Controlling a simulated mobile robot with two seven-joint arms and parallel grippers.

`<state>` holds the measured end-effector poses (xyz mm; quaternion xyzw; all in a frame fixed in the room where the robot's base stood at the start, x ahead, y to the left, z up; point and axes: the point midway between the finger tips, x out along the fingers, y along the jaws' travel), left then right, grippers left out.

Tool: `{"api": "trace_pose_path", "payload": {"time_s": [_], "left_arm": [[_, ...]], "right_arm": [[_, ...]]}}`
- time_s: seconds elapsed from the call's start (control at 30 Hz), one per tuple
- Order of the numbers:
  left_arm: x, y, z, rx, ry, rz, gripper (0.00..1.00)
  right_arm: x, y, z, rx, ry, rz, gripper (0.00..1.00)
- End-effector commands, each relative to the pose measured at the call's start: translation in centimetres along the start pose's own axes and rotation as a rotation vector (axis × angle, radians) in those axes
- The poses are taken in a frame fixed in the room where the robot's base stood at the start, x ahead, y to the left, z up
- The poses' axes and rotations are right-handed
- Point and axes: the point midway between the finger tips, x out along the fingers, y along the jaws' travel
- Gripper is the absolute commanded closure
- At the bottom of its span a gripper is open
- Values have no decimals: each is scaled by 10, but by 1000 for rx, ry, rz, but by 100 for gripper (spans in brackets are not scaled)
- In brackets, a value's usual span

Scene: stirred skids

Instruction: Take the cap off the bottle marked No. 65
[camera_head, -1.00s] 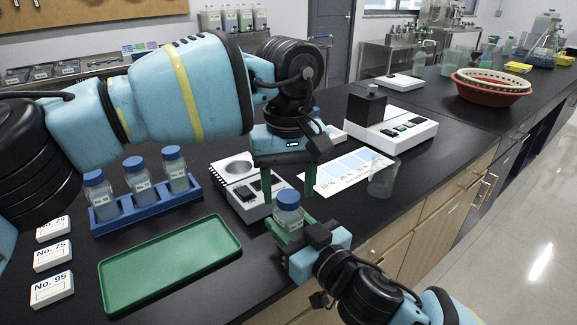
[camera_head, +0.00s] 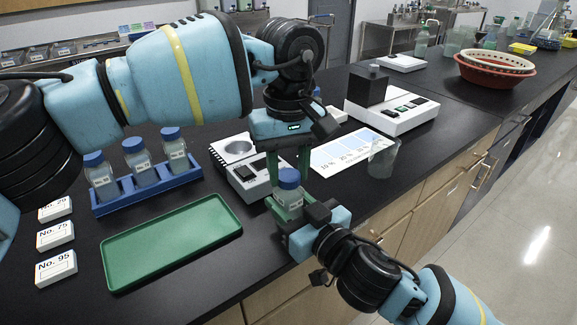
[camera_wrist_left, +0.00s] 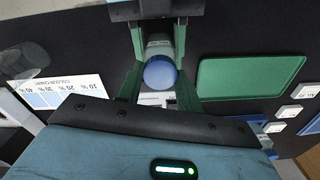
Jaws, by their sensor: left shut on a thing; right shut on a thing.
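A clear bottle (camera_head: 287,202) with a blue cap (camera_head: 289,176) is upright near the bench's front edge. Its label is too small to read. My right gripper (camera_head: 288,211) is shut on the bottle's body from the front. My left gripper (camera_head: 288,172) points down from above and is shut on the cap, a green finger on each side. The cap also shows between the fingers in the left wrist view (camera_wrist_left: 160,72). The cap appears to sit on the bottle; whether it is loosened I cannot tell.
A blue rack (camera_head: 148,190) holds several blue-capped bottles. A green tray (camera_head: 172,243) lies in front of it, with numbered white blocks (camera_head: 56,268) to the left. Behind my grippers stand a white instrument (camera_head: 240,180), a colour chart (camera_head: 350,152) and a clear beaker (camera_head: 383,158).

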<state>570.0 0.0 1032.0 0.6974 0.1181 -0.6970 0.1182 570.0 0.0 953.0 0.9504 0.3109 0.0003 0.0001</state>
Motion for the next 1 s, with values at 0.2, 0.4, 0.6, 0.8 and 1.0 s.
{"api": "trace_pose_path", "payload": {"time_s": [0.2, 0.4, 0.6, 0.8, 1.0], "left_arm": [[0, 0, 0, -334, -1, 0, 92], [0, -1, 0, -658, 0, -2, 92], [-1, -1, 0, -983, -1, -1, 92], [-1, -1, 0, -1308, 0, -2, 92], [-1, -1, 0, -1633, 2, -2, 92]], "right_arm": [[0, 1, 0, 1, -1, 2, 100], [0, 1, 0, 1, -1, 2, 100], [0, 1, 0, 1, -1, 2, 100], [0, 1, 0, 1, -1, 3, 100], [0, 1, 0, 0, -2, 3, 100]]}}
